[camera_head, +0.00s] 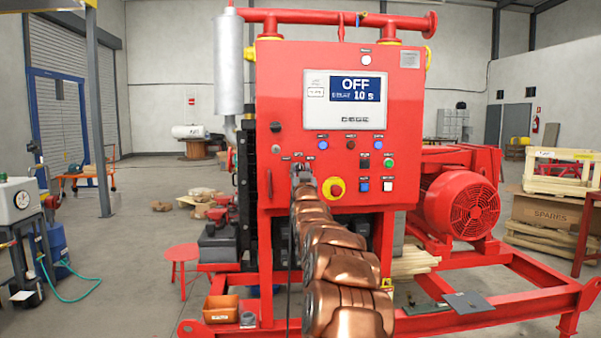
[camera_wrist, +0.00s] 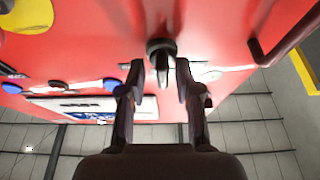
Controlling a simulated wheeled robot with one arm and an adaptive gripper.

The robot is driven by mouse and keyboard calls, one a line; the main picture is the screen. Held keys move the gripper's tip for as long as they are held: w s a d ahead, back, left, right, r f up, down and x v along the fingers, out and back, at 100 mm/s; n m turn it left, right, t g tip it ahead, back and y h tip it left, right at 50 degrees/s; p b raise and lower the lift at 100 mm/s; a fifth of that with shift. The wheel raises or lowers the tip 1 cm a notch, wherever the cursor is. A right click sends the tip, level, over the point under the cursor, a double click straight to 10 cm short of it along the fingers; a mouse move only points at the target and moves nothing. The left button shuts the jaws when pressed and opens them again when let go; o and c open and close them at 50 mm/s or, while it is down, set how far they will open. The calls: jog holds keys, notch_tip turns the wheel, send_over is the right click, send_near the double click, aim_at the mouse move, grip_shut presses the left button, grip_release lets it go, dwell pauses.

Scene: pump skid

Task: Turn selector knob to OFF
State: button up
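The selector knob (camera_wrist: 161,58) is dark, with a round base and a grey lever, on the red panel in the wrist view. My gripper (camera_wrist: 159,84) is open, with one finger on each side of the knob's lever and a visible gap to each. I cannot tell how deep the fingers reach along it. In the head view my gripper (camera_head: 303,172) is at the lower left of the red control panel (camera_head: 285,100) and hides the knob. The panel's screen (camera_head: 354,90) reads OFF, with 10 s below it.
A yellow-ringed red emergency button (camera_head: 334,188) is right of my gripper. Several coloured buttons and lamps (camera_head: 351,146) sit above it. A dark handle (camera_wrist: 285,35) stands out from the panel near the knob. A red motor (camera_head: 460,203) stands at the right.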

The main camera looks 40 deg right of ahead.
jog(key=shift+a+f, duration=0.15)
jog(key=v, duration=0.3)
jog(key=shift+s+a, duration=0.1)
jog(key=shift+s, duration=0.2)
send_near(300, 169)
jog(key=shift+v, duration=1.15)
jog(key=shift+f, duration=0.1)
dwell(0.4)
